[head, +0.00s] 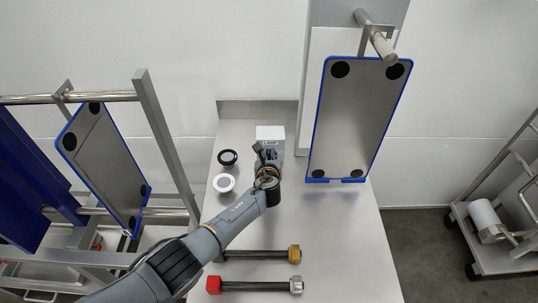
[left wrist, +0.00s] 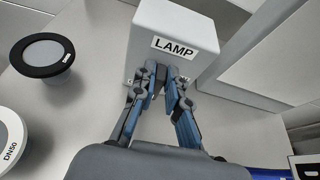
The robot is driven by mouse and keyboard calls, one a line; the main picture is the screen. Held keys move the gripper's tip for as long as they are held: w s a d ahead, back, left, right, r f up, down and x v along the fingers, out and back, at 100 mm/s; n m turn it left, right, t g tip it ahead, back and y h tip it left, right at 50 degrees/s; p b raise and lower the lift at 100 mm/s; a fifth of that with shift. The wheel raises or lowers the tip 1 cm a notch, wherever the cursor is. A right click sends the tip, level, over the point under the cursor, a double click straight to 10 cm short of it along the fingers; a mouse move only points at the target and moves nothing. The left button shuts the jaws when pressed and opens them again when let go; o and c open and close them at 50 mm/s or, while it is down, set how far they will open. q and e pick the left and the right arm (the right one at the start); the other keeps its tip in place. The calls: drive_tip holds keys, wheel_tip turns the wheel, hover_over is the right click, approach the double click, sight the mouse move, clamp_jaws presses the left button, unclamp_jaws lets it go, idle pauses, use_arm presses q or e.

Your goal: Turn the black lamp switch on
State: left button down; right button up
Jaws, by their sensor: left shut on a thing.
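The white box labelled LAMP (head: 270,131) stands on the steel table near the wall. It fills the top of the left wrist view (left wrist: 178,22). My left gripper (head: 264,153) is at the front face of this box. In the left wrist view both fingers (left wrist: 163,80) meet the face just below the label and are closed on a small dark part between the tips, the black lamp switch. The fingers hide most of the switch, so its position cannot be read. My right gripper is in neither view.
A black-rimmed disc (head: 228,157) and a white ring (head: 224,183) lie left of the box. A metal rack (head: 160,130) stands left. The table's right-front area is clear.

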use_arm(q)
drive_tip(key=shift+a+f+n+h+b, duration=0.1)
drive_tip(key=shift+a+n+h+b, duration=0.2)
drive_tip(key=shift+n, duration=0.25)
drive_tip(key=shift+a+f+n+h+b, duration=0.1)
drive_tip(key=shift+n+h+b, duration=0.05)
drive_tip(key=shift+n+h, duration=0.35)
drive_tip(key=shift+a+f+n+h+b, duration=0.1)
drive_tip(key=shift+a+n+h+b, duration=0.15)
drive_tip(key=shift+n+h+b, duration=0.65)
drive_tip(key=shift+n, duration=0.35)
drive_tip(key=c, duration=1.4)
unclamp_jaws()
drive_tip(key=shift+o, duration=0.2)
drive_tip(key=v, duration=1.2)
drive_tip(key=shift+f, duration=0.1)
